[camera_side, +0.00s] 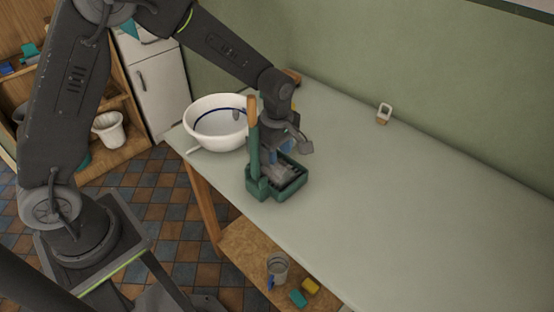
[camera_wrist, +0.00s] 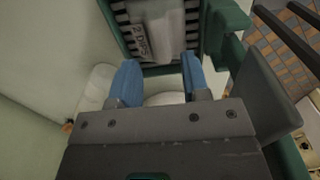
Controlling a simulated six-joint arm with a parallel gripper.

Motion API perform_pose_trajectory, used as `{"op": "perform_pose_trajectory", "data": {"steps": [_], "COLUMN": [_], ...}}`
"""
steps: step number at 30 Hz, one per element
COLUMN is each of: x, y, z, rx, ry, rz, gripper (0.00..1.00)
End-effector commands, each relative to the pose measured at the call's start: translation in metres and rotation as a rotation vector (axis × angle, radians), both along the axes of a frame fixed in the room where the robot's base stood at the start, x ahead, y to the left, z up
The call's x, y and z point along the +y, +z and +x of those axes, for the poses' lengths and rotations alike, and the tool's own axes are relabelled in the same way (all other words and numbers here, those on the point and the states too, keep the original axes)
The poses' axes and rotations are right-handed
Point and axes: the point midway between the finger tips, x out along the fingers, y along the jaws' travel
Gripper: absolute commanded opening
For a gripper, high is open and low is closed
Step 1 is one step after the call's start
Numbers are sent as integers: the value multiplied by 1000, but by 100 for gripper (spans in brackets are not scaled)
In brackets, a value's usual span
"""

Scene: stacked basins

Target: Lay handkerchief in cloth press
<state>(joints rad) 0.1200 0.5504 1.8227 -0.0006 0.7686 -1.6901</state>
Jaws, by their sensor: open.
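The cloth press (camera_side: 290,187) is a dark green tray with a ribbed inside, standing on the worktop. Its upright lever has a wooden handle (camera_side: 252,111). A pale grey piece with dark lettering, apparently the folded handkerchief (camera_wrist: 150,35), lies on the ribs of the press in the wrist view. A grey patch also shows inside the tray in the side view. My gripper (camera_wrist: 160,82) has two blue fingers, spread apart, with nothing visibly held between them. In the side view it is low, over the back of the press. The arm and lever partly hide that area.
White stacked basins (camera_side: 202,140) with a dark blue line stand left of the press. A small pale object (camera_side: 384,113) sits near the wall. The worktop (camera_side: 400,210) is clear on the right. A mug (camera_side: 277,268) and sponges (camera_side: 310,285) lie on the lower shelf.

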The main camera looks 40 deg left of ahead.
Motion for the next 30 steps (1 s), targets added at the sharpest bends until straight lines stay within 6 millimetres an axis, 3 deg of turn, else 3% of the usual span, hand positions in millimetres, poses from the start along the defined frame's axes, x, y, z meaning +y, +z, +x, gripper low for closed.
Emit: {"op": "perform_pose_trajectory", "data": {"steps": [6, 12, 26, 30], "x": [0, 0, -1, -17], "y": [47, 73, 80, 90], "z": [1, 0, 0, 8], "rx": [-5, -2, 0, -10], "ry": [0, 0, -4, -81], "rz": [0, 0, -1, -25], "gripper": [43, 43, 43, 43]}}
